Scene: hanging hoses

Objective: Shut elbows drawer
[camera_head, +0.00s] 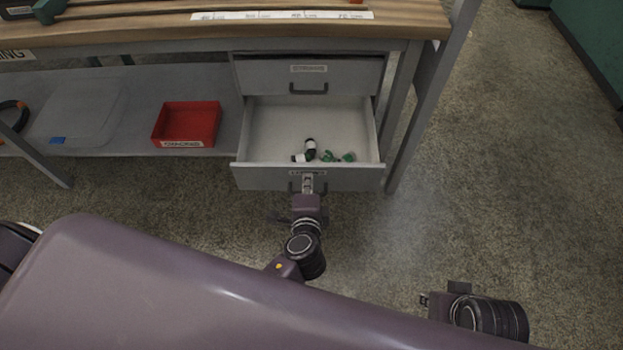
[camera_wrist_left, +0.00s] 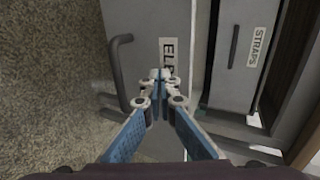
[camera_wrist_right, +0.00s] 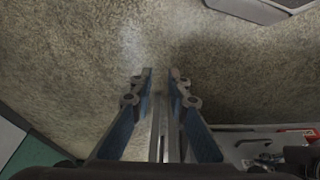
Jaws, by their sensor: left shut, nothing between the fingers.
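The elbows drawer (camera_head: 354,179) is the lower grey drawer under the workbench. It is pulled out, with black-and-white and green fittings inside. My left gripper (camera_head: 307,182) is shut and empty at the middle of its front, covering part of the label and handle. In the left wrist view the shut fingertips (camera_wrist_left: 159,76) are over the partly hidden "EL" label (camera_wrist_left: 167,52), beside the drawer handle (camera_wrist_left: 122,75). Whether they touch the front I cannot tell. My right gripper (camera_wrist_right: 161,72) is open and empty over the floor, away from the drawer.
The straps drawer (camera_head: 345,75) above is closed. A red bin (camera_head: 187,122) and a clear plastic box (camera_head: 80,112) are on the lower shelf to the left. A bench leg (camera_head: 408,120) stands close to the right of the drawer. The floor (camera_head: 510,170) to the right is clear.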

